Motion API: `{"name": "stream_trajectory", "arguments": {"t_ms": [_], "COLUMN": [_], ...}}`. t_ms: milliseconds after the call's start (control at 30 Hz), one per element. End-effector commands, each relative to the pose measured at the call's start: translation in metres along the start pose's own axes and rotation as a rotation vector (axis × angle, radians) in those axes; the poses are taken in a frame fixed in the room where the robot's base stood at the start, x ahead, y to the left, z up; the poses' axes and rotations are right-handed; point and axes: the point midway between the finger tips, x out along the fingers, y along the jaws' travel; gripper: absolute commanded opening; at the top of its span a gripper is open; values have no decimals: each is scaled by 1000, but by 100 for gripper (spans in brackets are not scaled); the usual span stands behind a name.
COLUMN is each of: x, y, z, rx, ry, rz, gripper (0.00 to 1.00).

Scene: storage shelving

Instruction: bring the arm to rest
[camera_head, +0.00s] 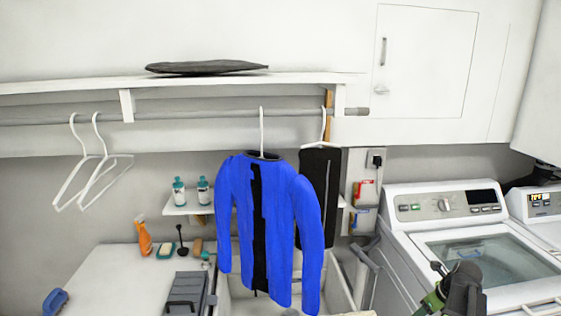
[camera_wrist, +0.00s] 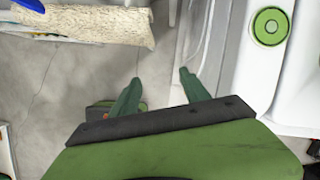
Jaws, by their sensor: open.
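My gripper (camera_wrist: 160,78) shows in the wrist view with its two dark green fingers spread apart. Only grey floor and a pale surface show between and beyond them, so it holds nothing. In the head view, part of my green and black arm (camera_head: 460,290) shows at the lower right, in front of the washing machine. The fingers cannot be made out clearly there.
A top-loading washing machine (camera_head: 400,255) stands at the right. A blue jacket (camera_head: 305,215) and dark trousers (camera_head: 320,185) hang from the rail (camera_head: 60,119), with empty white hangers (camera_head: 100,175) at left. A counter (camera_head: 100,275) holds bottles. A beige woven item (camera_wrist: 95,22) shows in the wrist view.

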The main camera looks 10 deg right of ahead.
Motion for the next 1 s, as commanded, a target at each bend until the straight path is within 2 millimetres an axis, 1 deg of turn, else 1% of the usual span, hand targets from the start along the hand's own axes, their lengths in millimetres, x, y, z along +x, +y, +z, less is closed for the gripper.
{"name": "stream_trajectory", "arguments": {"t_ms": [167, 267, 367, 467, 567, 600, 667, 700, 767, 800, 867, 900, 933, 967, 1000], "x": [9, 16, 25, 34, 45, 50, 57, 61, 66, 68, 71, 71, 70, 70, 68], "y": [18, 38, 62, 95, 142, 166, 207, 236, 279, 308, 354, 380, 395, 406, 416], "z": [25, 45, 67, 91, 118, 129, 144, 152, 161, 163, 163, 160, 156, 152, 146], "rx": [-48, -90, -140, -203, -296, -355, -483, -590, -782, -932, -1209, -1417, -1564, -1706, -1884], "ry": [0, 0, 1, 6, 19, 28, 42, 53, 67, 77, 92, 102, 108, 113, 118], "rz": [18, 33, 51, 71, 96, 108, 130, 144, 168, 185, 217, 240, 259, 277, 302], "gripper": [54, 54, 54, 54, 54, 54, 54, 54, 54, 54, 54, 54, 54, 54, 54]}}
